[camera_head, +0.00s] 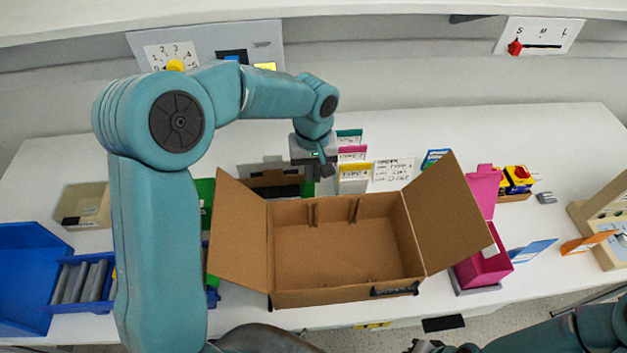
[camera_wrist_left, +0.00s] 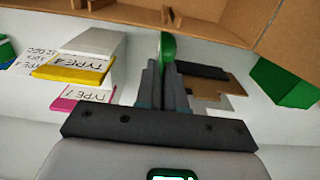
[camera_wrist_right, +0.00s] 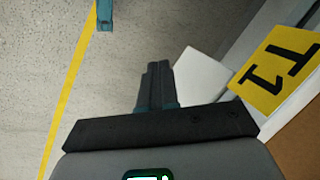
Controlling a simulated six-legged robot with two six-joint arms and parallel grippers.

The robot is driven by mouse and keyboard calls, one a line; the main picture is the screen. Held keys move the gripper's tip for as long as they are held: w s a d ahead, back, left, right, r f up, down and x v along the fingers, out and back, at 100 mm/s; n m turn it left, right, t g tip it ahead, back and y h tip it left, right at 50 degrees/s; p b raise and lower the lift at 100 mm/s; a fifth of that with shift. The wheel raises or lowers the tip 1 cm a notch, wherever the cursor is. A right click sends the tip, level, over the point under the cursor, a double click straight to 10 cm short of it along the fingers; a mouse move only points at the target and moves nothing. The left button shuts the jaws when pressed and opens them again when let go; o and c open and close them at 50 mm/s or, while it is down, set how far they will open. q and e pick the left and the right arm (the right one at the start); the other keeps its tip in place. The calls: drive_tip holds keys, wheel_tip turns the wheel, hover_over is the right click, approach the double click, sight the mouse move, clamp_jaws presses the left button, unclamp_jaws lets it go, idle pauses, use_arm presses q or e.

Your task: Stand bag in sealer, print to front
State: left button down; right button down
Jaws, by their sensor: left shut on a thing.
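A beige machine (camera_head: 608,222), which looks like the sealer, stands at the far right edge, partly cut off. An orange flat piece (camera_head: 584,243) leans at its front. A blue-and-white flat packet (camera_head: 533,251) is left of it; I cannot tell which is the bag or see its print. My left gripper (camera_head: 320,174) is behind the open carton, far from the machine. In the left wrist view its fingers (camera_wrist_left: 166,72) are shut on a small green rounded thing (camera_wrist_left: 168,47). My right gripper (camera_wrist_right: 155,72) is shut with nothing visible between its fingers, over the floor.
An open cardboard carton (camera_head: 345,250) fills the table's middle. Labelled blocks (camera_head: 353,172) stand behind it. A pink box (camera_head: 482,268) is right of it, blue bins (camera_head: 30,265) are left. A dial panel (camera_head: 205,45) and slider panel (camera_head: 538,36) are on the wall.

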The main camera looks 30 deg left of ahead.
use_arm(q)
wheel_tip(320, 180, down, 4)
drive_tip(key=shift+f, duration=0.1)
drive_tip(key=shift+f, duration=0.15)
drive_tip(key=c, duration=1.2)
unclamp_jaws()
drive_tip(key=shift+c, duration=0.2)
